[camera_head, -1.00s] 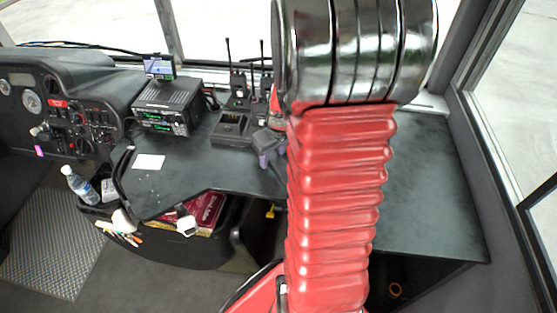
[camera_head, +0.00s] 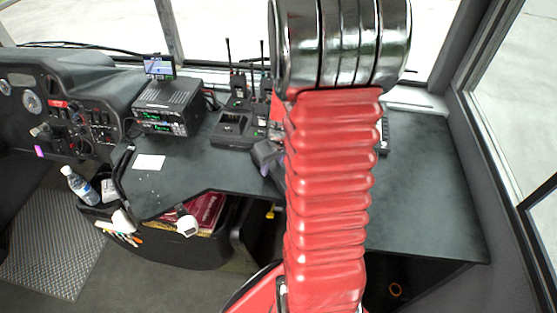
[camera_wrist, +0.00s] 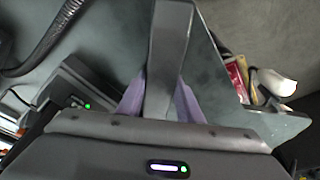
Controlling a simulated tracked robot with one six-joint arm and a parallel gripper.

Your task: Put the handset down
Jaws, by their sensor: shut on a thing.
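My gripper (camera_head: 267,158), dark with purple fingers, is partly hidden behind my red arm, over the dark desk (camera_head: 430,190). In the wrist view my gripper (camera_wrist: 160,100) is shut, with its purple fingers on both sides of a long dark grey bar, which looks like the handset (camera_wrist: 170,45). The handset points away from the gripper toward the top of the view. I cannot tell whether it touches the desk. In the head view the handset is not clearly visible.
A charger (camera_head: 232,129) and upright radios (camera_head: 238,88) stand behind the gripper. A display unit (camera_head: 167,107) is left of them. A dark keypad-like object (camera_head: 384,131) shows right of my arm. The desk's right part is clear. A bin (camera_head: 190,245) is below its front edge.

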